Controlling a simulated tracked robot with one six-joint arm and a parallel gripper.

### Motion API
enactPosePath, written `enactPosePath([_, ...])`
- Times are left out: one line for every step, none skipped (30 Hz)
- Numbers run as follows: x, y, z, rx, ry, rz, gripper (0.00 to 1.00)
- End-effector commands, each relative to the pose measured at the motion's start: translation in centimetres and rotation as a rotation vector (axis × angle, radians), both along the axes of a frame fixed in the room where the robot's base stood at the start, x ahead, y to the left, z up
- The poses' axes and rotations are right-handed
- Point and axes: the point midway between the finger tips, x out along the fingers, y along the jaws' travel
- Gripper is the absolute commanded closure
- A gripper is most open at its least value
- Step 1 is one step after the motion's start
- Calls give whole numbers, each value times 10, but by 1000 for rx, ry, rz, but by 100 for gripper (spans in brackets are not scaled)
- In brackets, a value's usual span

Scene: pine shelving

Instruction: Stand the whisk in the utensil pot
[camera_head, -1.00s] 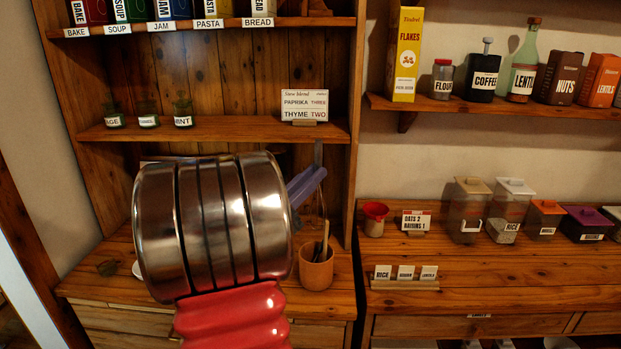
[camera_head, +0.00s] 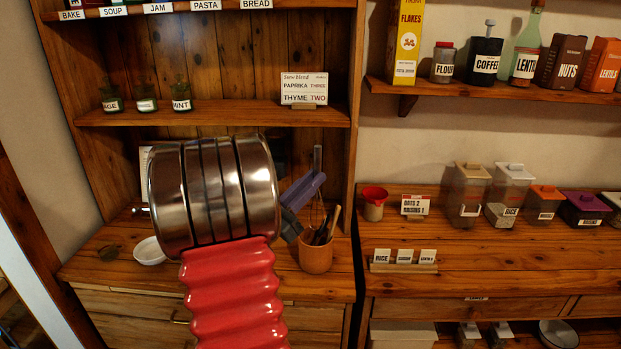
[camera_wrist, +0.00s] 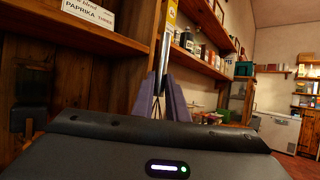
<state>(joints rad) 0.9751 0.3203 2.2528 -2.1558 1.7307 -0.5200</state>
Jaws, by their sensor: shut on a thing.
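The whisk (camera_head: 318,159) is upright, with its grey handle up and its wire loops down. My gripper (camera_head: 318,181) has purple fingers shut on the handle; the wrist view also shows the fingers (camera_wrist: 161,88) closed around it. The terracotta utensil pot (camera_head: 316,258) stands on the wooden counter below. The wire loops hang over the pot's mouth, among the utensils in it. I cannot tell whether their lower ends are inside the rim. The pot holds dark utensils and a wooden handle (camera_head: 334,221).
My shiny arm covers part of the counter left of the pot. A white bowl (camera_head: 149,251) sits further left. A card stand (camera_head: 402,262) and a red-topped jar (camera_head: 374,203) are to the right. A shelf (camera_head: 230,115) with small jars and a sign (camera_head: 304,88) is above.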

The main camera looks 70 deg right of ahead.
Motion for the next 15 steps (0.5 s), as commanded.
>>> enactPosePath([0, 0, -3, 0, 1, 0, 100])
enactPosePath([0, 0, -5, 0, 1, 0, 100])
enactPosePath([0, 0, -7, 0, 1, 0, 100])
enactPosePath([0, 0, -9, 0, 1, 0, 100])
enactPosePath([0, 0, -11, 0, 1, 0, 100])
enactPosePath([0, 0, -13, 1, 1, 0, 100])
enactPosePath([0, 0, -15, 2, 1, 0, 100])
enactPosePath([0, 0, -16, 2, 1, 0, 100])
enactPosePath([0, 0, -18, 1, 1, 0, 100])
enactPosePath([0, 0, -20, 1, 1, 0, 100])
enactPosePath([0, 0, -22, 1, 1, 0, 100])
enactPosePath([0, 0, -24, 1, 1, 0, 100])
enactPosePath([0, 0, -26, 1, 1, 0, 100])
enactPosePath([0, 0, -27, 1, 1, 0, 100])
enactPosePath([0, 0, -29, 0, 2, 0, 100])
